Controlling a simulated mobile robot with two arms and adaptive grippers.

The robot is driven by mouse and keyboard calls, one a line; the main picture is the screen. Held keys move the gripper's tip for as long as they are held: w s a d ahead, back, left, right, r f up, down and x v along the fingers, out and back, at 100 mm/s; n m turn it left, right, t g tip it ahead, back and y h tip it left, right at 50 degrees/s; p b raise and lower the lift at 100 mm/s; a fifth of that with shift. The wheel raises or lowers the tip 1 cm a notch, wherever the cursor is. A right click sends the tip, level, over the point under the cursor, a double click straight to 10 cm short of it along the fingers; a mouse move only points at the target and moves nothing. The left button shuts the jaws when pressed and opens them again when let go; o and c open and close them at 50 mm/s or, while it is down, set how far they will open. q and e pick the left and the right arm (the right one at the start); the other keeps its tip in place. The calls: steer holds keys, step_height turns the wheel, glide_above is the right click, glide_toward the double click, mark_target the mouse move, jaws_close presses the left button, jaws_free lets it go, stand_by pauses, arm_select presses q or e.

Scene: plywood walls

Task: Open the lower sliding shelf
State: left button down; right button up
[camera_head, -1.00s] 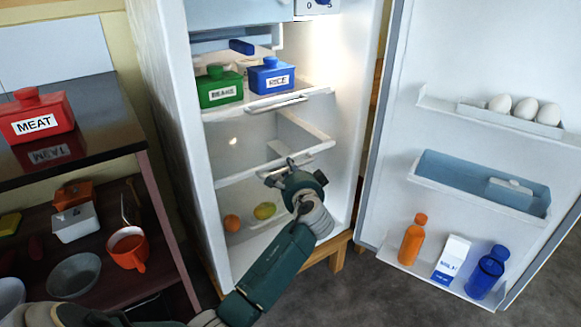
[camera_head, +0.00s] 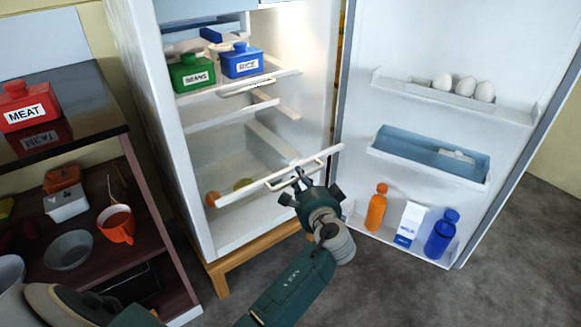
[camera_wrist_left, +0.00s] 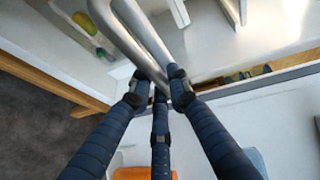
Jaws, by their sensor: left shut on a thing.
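The lower sliding shelf (camera_head: 240,192) of the open fridge is pulled partway out, its white front bar and handle (camera_head: 290,174) sticking out past the fridge opening. My left gripper (camera_head: 300,180) is at this handle. In the left wrist view, the fingers of my left gripper (camera_wrist_left: 160,85) are closed around the metal handle bar (camera_wrist_left: 140,40). An orange fruit (camera_head: 212,199) and a yellow fruit (camera_head: 243,184) show beneath the lower shelf; the yellow one also shows in the wrist view (camera_wrist_left: 84,23).
The upper shelf (camera_head: 285,73) holds a green BEANS box (camera_head: 191,72) and a blue RICE box (camera_head: 242,61). The fridge door (camera_head: 440,45) stands wide open at right, with eggs and bottles. A dark side table (camera_head: 95,92) stands left. Floor in front is clear.

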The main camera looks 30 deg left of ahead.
arm_select(q)
steer(key=shift+s+d, duration=0.3)
steer(key=shift+d, duration=0.4)
arm_select(e)
steer(key=shift+f, duration=0.45)
arm_select(q)
steer(key=c, duration=1.6)
jaws_free()
steer(key=v, duration=0.7)
steer(key=shift+s+d, duration=0.15)
steer(key=shift+s, duration=0.05)
